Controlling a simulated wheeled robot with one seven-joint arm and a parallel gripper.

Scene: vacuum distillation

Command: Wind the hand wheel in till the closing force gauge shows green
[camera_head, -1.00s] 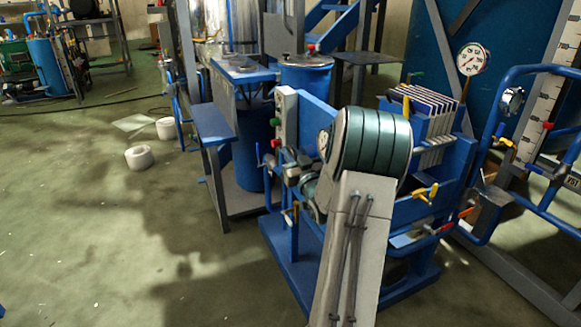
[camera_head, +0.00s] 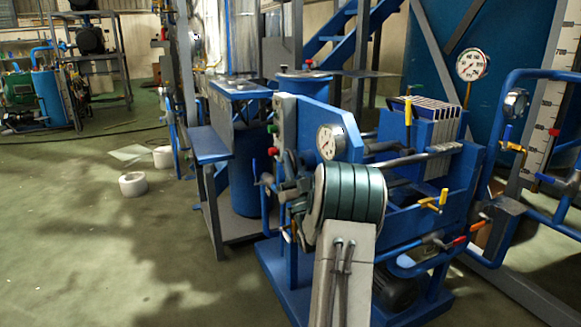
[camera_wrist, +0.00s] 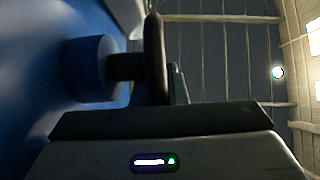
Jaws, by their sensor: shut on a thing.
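The hand wheel (camera_wrist: 154,58) shows edge-on in the wrist view as a dark rim, with its dark shaft running left into a blue boss on a blue plate. My gripper (camera_wrist: 172,90) is shut on the hand wheel's rim; its fingertips are mostly hidden behind its dark body. In the head view my gripper (camera_head: 290,190) is at the front of the blue press, partly covered by my arm; the wheel is hard to make out there. A round white dial (camera_head: 330,142), likely the closing force gauge, is on the press's blue end plate. Its needle and colour are too small to read.
The blue press frame (camera_head: 452,180) with pale plates stands right of my arm. Another dial (camera_head: 472,64) and a blue pipe rail (camera_head: 500,110) are further right. A white roll (camera_head: 133,184) lies on the floor at left, where there is wide free room.

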